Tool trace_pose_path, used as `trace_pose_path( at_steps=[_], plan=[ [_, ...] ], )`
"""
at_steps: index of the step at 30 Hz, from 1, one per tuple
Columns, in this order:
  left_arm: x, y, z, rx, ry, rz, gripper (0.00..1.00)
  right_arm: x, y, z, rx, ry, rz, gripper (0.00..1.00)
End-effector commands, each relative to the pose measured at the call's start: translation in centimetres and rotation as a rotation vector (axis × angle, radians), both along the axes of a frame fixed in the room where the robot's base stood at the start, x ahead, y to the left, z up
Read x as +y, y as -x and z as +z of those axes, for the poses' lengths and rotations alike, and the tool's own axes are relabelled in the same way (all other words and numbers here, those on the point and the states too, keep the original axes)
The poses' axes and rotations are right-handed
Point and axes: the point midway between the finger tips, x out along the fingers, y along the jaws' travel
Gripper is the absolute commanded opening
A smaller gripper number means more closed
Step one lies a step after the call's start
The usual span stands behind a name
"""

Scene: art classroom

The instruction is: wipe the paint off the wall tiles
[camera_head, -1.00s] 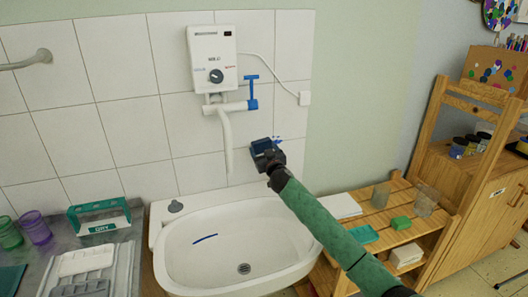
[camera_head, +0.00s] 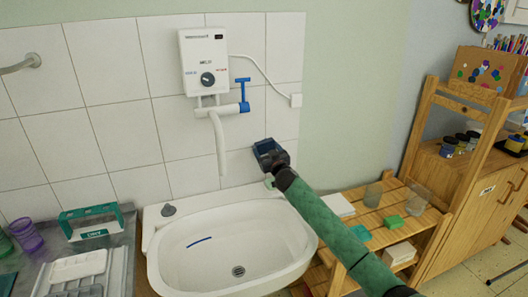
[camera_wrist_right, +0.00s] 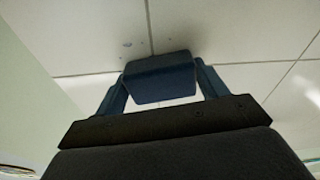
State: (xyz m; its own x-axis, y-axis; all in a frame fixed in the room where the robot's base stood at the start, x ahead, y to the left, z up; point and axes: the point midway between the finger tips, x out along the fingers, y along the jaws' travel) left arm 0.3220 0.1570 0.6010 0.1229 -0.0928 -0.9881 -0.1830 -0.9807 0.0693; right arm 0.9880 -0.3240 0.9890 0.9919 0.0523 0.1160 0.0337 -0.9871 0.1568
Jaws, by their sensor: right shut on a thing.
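My right gripper (camera_head: 268,153) is at the white wall tiles (camera_head: 190,125), just above the right rear of the sink. It is shut on a dark blue block (camera_wrist_right: 162,78), perhaps a sponge, which lies close against the tiles in the right wrist view; I cannot tell if it is touching. The tile directly behind the gripper and block is hidden. My left gripper is out of view.
The white sink (camera_head: 190,268) below holds a blue streak (camera_head: 199,241). A water heater (camera_head: 204,61) with a hanging spout (camera_head: 219,145) and blue lever (camera_head: 243,91) is left of my arm. A wooden shelf (camera_head: 377,215) stands right.

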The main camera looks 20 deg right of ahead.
Motion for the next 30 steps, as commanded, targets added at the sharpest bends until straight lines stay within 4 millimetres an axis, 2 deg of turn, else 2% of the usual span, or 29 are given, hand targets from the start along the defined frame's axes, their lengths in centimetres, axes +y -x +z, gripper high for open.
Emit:
trace_pose_path(
  at_steps=[9, 17, 30],
  plan=[
    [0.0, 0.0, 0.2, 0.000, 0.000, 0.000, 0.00, -2.3, -0.3, 0.0, 0.000, 0.001, 0.000, 0.54],
    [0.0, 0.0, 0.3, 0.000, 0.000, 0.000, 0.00, -3.0, -0.3, 0.1, -0.001, 0.001, -0.001, 0.54],
    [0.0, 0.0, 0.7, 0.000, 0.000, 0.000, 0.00, -5.9, -0.2, 0.0, 0.000, 0.000, 0.000, 0.54]
  ],
)
